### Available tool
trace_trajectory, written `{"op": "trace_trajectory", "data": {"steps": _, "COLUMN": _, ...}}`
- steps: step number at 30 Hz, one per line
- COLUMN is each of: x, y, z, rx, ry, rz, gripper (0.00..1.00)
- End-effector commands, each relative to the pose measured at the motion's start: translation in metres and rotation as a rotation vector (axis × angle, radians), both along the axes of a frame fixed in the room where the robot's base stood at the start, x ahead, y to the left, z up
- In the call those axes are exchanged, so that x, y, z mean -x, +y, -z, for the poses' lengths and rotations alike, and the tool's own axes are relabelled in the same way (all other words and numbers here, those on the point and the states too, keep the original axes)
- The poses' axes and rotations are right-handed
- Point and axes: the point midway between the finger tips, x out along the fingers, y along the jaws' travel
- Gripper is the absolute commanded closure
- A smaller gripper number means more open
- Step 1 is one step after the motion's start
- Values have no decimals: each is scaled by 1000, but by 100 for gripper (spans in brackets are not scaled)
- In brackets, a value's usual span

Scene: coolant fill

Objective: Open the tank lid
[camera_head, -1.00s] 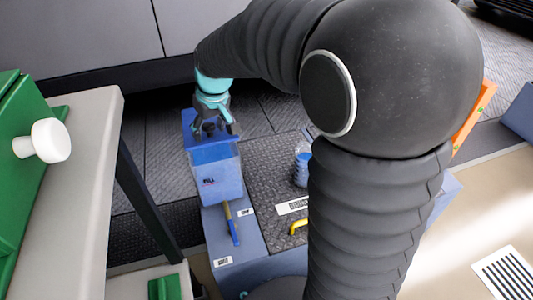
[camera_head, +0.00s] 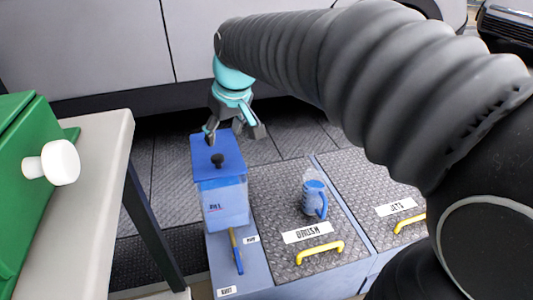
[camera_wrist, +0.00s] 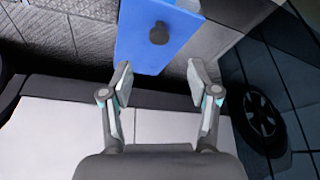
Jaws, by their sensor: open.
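The tank (camera_head: 225,205) is a translucent blue box on the left end of the blue-grey bench. Its flat blue lid (camera_head: 217,157) lies on top, apparently closed, with a dark round knob (camera_head: 217,160) near the middle. In the wrist view the lid (camera_wrist: 140,40) and knob (camera_wrist: 158,33) lie beyond the fingertips. My gripper (camera_head: 234,134) is just behind and above the lid's far edge. It is open and empty; in the wrist view its two fingers (camera_wrist: 159,75) are spread, with the knob apart from them. Whether a fingertip touches the lid edge cannot be told.
A blue jug (camera_head: 313,200) stands on the dark tread-plate cover with yellow handles (camera_head: 320,253) right of the tank. A blue-and-yellow brush-like tool (camera_head: 236,252) lies in front. A green box (camera_head: 30,165) with a white knob stands on a table at left. A vehicle side (camera_head: 100,50) is behind.

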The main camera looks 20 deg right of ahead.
Motion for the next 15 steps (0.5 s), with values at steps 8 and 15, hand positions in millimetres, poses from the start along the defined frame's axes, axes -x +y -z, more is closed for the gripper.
{"op": "trace_trajectory", "data": {"steps": 8, "x": 35, "y": -19, "z": -18, "rx": -1, "ry": -14, "rz": 55, "gripper": 39}}
{"op": "trace_trajectory", "data": {"steps": 15, "x": 72, "y": -37, "z": -17, "rx": -3, "ry": -29, "rz": 125, "gripper": 39}}
